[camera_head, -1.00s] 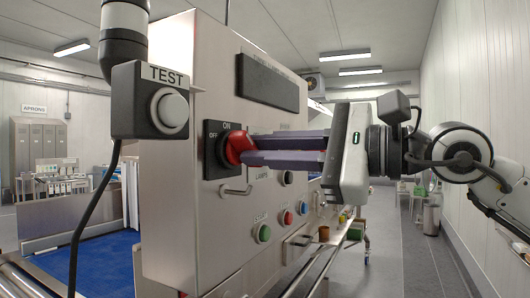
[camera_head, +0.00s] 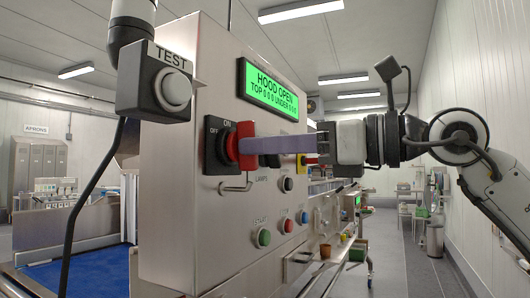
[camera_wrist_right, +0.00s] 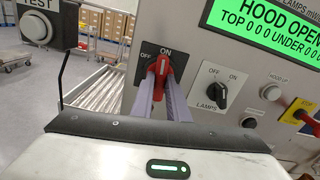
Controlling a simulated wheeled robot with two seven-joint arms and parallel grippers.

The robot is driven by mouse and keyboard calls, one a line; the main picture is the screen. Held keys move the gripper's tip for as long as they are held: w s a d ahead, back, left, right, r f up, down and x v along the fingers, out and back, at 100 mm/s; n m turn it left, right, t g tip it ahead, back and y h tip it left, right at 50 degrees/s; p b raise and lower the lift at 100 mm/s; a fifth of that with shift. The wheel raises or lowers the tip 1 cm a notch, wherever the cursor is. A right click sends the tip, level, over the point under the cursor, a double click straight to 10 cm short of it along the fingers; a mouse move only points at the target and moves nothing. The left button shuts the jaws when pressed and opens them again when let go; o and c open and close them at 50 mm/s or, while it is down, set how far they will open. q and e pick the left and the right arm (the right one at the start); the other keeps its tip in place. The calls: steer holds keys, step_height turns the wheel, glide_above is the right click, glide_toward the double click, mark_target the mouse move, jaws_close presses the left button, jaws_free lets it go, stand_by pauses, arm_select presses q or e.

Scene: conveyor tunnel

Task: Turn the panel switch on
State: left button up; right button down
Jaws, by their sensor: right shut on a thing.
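The panel switch (camera_head: 232,146) is a red rotary handle on a black plate marked ON and OFF, on the front of a metal control panel (camera_head: 180,215). In the right wrist view the red handle (camera_wrist_right: 159,68) points up toward ON. My right gripper (camera_head: 248,146) is shut on the handle, with a purple finger on each side of it in the wrist view. The panel display (camera_head: 271,88) is lit green and reads HOOD OPEN. My left gripper is not in view.
A grey TEST button box (camera_head: 155,82) hangs at the left of the panel. A black LAMPS switch (camera_wrist_right: 220,95) sits right of the red switch. Green, red and blue buttons (camera_head: 264,237) are lower on the panel. The aisle at right is open.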

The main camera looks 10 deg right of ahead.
steer(key=shift+m, duration=0.6)
steer(key=c, duration=1.7)
jaws_free()
steer(key=b+v, duration=0.2)
steer(key=v, duration=0.8)
steer(key=shift+s+d, duration=0.1)
